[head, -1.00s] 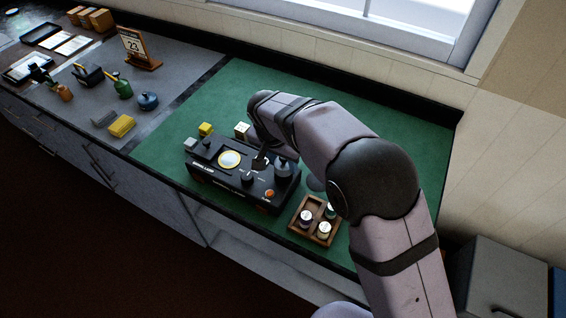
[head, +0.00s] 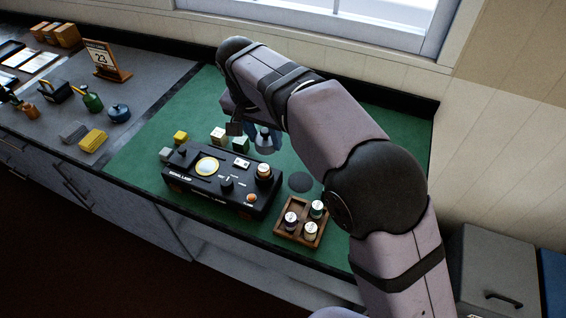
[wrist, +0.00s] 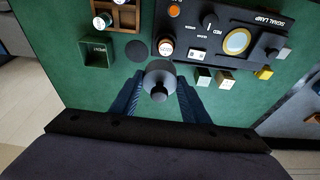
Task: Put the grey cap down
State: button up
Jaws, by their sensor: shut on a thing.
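The grey cap (wrist: 160,72), round with a dark knob, is between the two blue fingers of my gripper (wrist: 159,92) in the wrist view. My gripper is shut on it. In the head view the cap (head: 265,143) shows below my arm, behind the right end of the signal lamp box (head: 222,180). I cannot tell whether it touches the green mat (head: 345,125). A dark round spot (head: 300,181) lies bare on the mat, right of the lamp box. It also shows in the wrist view (wrist: 137,50), beside the cap.
A battery-like cylinder (head: 264,171) stands uncovered in the lamp box. A wooden tray (head: 281,235) holds several small cylinders. A green bin marked SPENT (wrist: 97,54) shows in the wrist view. Small blocks (head: 218,136) stand behind the lamp box.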

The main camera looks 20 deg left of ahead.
jog(key=w+d+f+m+b, duration=0.1)
jog(key=w+d+f, duration=0.2)
jog(key=d, duration=0.2)
jog(key=w+d+f+m+b, duration=0.1)
jog(key=w+d+f+b, duration=0.15)
jog(key=d, duration=0.35)
jog(key=shift+w+a+f+n+y+p, duration=0.15)
jog(key=shift+a+f+n, duration=0.4)
jog(key=shift+n, duration=0.6)
jog(key=shift+w+a+f+n+y+p, duration=0.1)
jog(key=shift+w+a+f+n+y, duration=0.15)
jog(key=shift+a+f+n, duration=0.6)
jog(key=shift+w+a+f+n+y+p, duration=0.1)
jog(key=shift+a+f+n+y, duration=0.15)
jog(key=shift+n, duration=1.15)
jog(key=shift+f, duration=0.1)
jog(key=shift+f+p, duration=1.6)
jog(key=shift+f, duration=3.3)
jog(key=shift+f, duration=0.1)
